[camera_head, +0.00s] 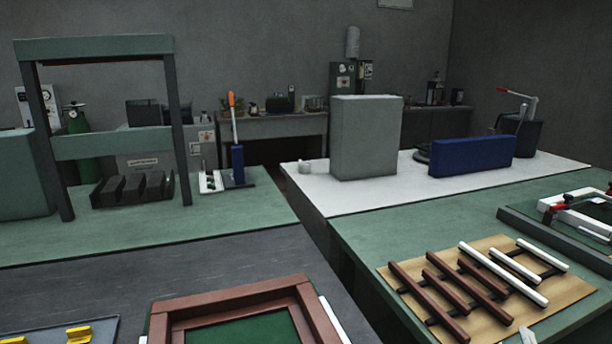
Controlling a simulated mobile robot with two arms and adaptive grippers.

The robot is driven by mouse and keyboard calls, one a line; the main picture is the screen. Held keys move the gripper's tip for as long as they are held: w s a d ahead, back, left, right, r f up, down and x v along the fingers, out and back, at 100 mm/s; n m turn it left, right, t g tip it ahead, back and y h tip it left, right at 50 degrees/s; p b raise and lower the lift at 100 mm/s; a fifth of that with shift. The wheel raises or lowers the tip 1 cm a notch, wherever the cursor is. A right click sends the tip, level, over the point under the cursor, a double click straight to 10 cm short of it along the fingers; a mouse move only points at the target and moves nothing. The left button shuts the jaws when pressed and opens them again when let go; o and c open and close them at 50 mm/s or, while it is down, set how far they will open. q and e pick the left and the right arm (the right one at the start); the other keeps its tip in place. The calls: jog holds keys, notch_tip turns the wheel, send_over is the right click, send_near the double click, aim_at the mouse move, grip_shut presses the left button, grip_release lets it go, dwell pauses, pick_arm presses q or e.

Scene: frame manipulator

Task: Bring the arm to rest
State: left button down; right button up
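Neither of my grippers shows in the head view, and I cannot make out my arms. A brown wooden frame (232,291) with a green inside lies on the dark grey worktop at the bottom middle, cut off by the picture edge. Pale strips show beside its left and right sides. On the green table at the right, a tan board (400,281) carries several brown bars (428,301) and several white bars (504,274) lying across dark supports.
A green rack (95,145) and an orange-handled tool (233,120) stand at the left. A grey block (366,138) and a blue block (472,156) stand on the white table. A white frame with red clamps (575,215) lies at the right edge.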

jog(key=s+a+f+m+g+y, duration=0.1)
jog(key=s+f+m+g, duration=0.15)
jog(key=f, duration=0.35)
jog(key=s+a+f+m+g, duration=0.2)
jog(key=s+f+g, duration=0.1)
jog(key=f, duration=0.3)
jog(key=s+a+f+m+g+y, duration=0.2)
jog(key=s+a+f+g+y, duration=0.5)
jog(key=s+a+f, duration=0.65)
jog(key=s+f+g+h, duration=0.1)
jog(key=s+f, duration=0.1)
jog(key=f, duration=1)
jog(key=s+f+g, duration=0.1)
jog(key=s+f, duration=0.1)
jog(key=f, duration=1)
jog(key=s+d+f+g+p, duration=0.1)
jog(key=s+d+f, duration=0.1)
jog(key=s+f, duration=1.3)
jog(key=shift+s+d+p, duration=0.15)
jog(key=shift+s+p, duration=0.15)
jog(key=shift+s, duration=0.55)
